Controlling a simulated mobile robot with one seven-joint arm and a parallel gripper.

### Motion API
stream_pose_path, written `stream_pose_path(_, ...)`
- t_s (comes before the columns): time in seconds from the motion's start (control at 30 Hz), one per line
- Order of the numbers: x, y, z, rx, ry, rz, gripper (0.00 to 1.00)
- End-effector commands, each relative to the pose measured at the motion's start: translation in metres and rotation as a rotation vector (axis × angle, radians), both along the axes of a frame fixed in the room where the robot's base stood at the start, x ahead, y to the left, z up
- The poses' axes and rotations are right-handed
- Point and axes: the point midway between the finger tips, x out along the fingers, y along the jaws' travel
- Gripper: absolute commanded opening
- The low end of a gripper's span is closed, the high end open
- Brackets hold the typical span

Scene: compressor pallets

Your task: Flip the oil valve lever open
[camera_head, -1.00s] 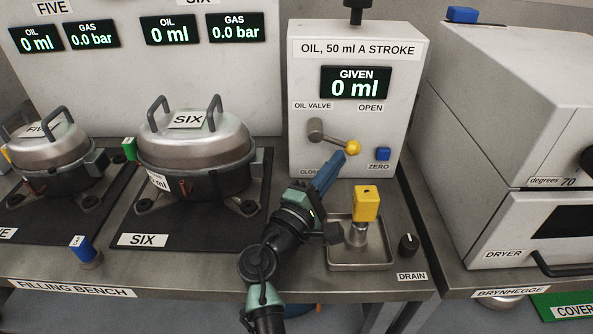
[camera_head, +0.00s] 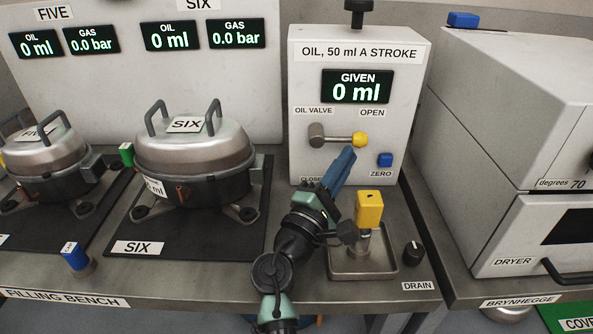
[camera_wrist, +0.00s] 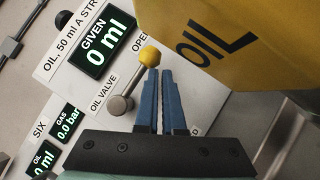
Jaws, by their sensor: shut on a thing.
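The oil valve lever (camera_head: 340,138) is a grey rod with a yellow ball knob (camera_head: 360,140) on the front of the white oil dispenser (camera_head: 300,85). It points right from its grey hub, close to level, between the OPEN label (camera_head: 372,113) above and the CLOSED label, partly hidden, below. My gripper (camera_head: 348,154) reaches up from below with blue fingers at the knob. In the wrist view the nearly closed fingers (camera_wrist: 158,72) meet the knob (camera_wrist: 150,56) and are shut on it. The exact contact is partly hidden.
A yellow block (camera_head: 369,208) on a spout stands over a metal drain tray (camera_head: 385,270), close right of my gripper; a yellow OIL-marked surface (camera_wrist: 205,40) looms in the wrist view. Compressor SIX (camera_head: 195,160) stands left. The dryer (camera_head: 520,130) is right. The display (camera_head: 357,87) reads 0 ml.

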Motion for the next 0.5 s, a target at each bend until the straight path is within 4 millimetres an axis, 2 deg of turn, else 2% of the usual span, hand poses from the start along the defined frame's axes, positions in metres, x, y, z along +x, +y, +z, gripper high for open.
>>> stream_pose_path(0.03, -0.001, -0.008, 0.0, 0.005, -0.001, -0.017, 0.0)
stream_pose_path(0.27, -0.002, -0.008, 0.0, 0.006, -0.001, -0.019, 0.0)
stream_pose_path(0.37, -0.006, -0.005, -0.002, 0.007, -0.001, -0.018, 0.0)
stream_pose_path(0.5, -0.021, 0.007, -0.008, 0.005, 0.001, -0.011, 0.0)
